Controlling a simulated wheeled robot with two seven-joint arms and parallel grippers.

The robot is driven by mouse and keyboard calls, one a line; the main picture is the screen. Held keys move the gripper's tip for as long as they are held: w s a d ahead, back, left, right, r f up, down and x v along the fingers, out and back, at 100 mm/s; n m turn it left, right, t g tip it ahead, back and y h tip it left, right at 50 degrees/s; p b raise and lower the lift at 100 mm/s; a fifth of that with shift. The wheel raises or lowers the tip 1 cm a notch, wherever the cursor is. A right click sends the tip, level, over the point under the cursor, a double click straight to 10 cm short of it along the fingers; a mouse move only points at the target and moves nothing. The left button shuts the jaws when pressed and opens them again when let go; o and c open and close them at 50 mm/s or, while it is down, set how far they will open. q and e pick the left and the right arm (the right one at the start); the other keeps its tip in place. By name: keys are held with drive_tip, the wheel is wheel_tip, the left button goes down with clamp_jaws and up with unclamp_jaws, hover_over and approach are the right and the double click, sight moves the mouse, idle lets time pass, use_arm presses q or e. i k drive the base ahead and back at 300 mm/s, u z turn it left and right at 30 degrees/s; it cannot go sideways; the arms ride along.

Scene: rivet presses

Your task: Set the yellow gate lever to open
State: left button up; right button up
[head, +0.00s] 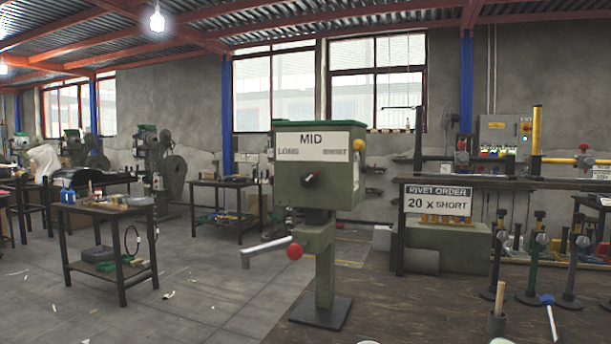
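A green press head marked MID (312,139) stands on a post in the middle of the head view. It has LONG and SHORT labels, a black dial (311,179) below them and a yellow knob (358,145) on its right edge. A grey crank arm with a red ball (294,251) sits lower on the post. A tall yellow upright bar (537,130) stands on the bench at the right, with a yellow horizontal bar beside it. I cannot tell which yellow part is the gate lever, or its setting. Neither of my grippers is clearly in view.
A sign reading RIVET ORDER 20 X SHORT (438,200) hangs at the front of the dark bench (500,183). Several upright tools on round bases stand at the lower right. A low table (108,207) stands at the left. The grey floor between is mostly clear.

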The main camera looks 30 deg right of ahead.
sight(358, 144)
drive_tip(key=z, duration=0.75)
drive_tip(key=k, duration=0.3)
drive_tip(key=z, duration=0.3)
